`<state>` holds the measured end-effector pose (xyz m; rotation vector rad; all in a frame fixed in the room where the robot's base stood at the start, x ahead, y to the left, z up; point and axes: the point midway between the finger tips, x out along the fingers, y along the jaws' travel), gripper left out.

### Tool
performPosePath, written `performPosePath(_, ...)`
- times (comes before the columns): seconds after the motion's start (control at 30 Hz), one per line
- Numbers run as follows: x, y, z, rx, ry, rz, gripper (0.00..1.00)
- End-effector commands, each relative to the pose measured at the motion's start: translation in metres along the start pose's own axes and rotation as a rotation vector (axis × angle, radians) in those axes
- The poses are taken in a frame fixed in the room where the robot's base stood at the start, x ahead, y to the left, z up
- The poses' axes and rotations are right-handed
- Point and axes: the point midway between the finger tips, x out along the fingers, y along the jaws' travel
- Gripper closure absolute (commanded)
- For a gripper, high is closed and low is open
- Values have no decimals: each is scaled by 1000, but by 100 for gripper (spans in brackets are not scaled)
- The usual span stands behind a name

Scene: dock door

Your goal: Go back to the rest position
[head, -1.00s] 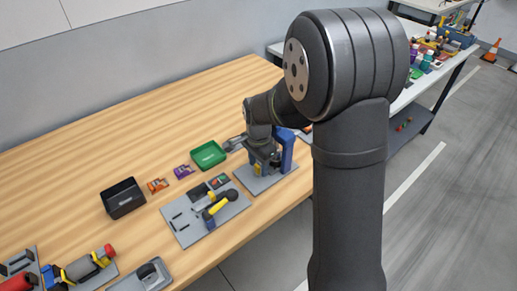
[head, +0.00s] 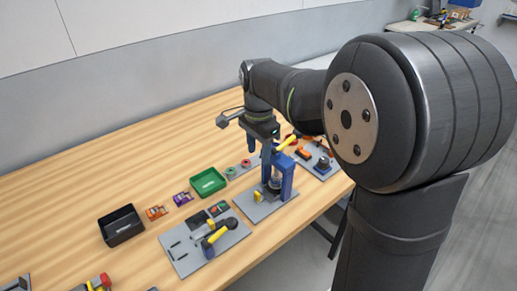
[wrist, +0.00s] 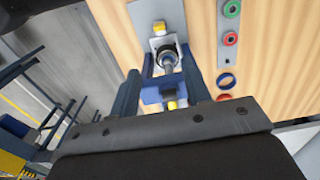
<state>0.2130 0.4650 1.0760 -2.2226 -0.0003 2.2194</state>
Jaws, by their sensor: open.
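My gripper (head: 259,157) is open and empty. In the head view it points down above and slightly behind the blue press-like stand (head: 287,182), with its wrist raised. The stand sits on a grey base plate (head: 254,212), which carries a dark cylindrical part and a small yellow piece (head: 257,197). In the wrist view the open fingers (wrist: 160,82) reach away from the camera, with the blue frame between and below them. The cylindrical part (wrist: 168,56) shows beyond. No rest position is marked in view.
On the wooden bench are a green tray (head: 208,193), a black bin (head: 107,230), small orange (head: 156,212) and purple (head: 182,198) items, and a grey plate with a yellow-handled tool (head: 214,236). Another fixture plate (head: 322,172) lies right of the stand. The back of the bench is clear.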

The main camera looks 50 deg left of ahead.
Motion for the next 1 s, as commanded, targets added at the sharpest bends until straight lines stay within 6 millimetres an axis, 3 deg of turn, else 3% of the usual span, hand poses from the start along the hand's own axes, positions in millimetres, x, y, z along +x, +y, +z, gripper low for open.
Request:
performPosePath(0.67, 5, 0, 0, 0, 0, 1, 56)
performPosePath(1.0, 62, 0, 1, 0, -2, 4, 56)
